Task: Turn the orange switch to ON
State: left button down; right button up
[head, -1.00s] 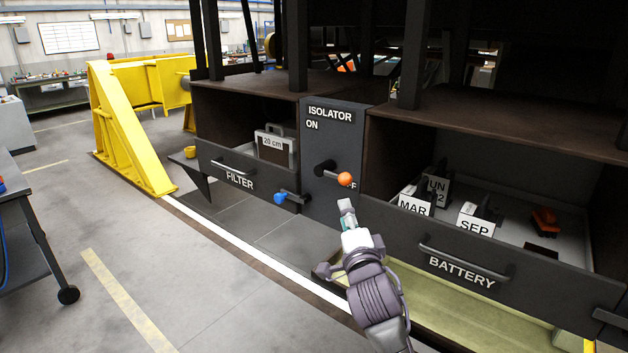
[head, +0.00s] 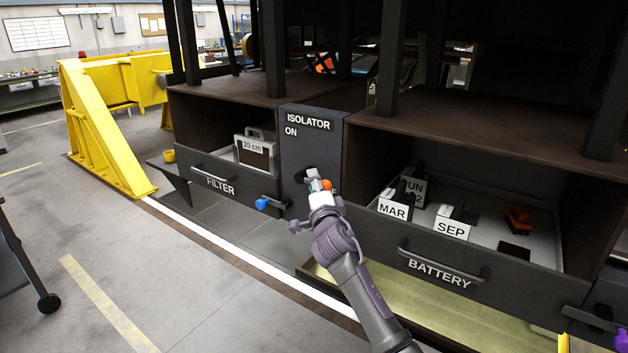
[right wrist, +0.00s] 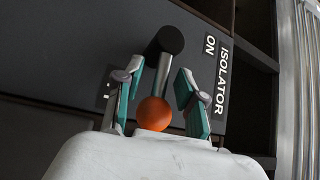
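The isolator switch has a black hub, a grey lever and an orange ball knob (head: 327,185); it sits on the dark isolator panel (head: 310,148), with the word ON printed at the upper left. The knob lies at the lower right of the hub, by the partly hidden OFF label. My right gripper (head: 314,180) is at the switch. In the right wrist view the orange knob (right wrist: 154,114) and lever lie between the two open fingers of the gripper (right wrist: 158,98), with a gap on the right side. My left gripper is not in view.
An open battery drawer (head: 390,243) with labelled blocks is on the right. A yellow stand (head: 95,130) is at far left. The floor in front is clear.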

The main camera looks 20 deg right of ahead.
jog(key=shift+w+r, duration=0.1)
jog(key=shift+w, duration=0.2)
grip_shut()
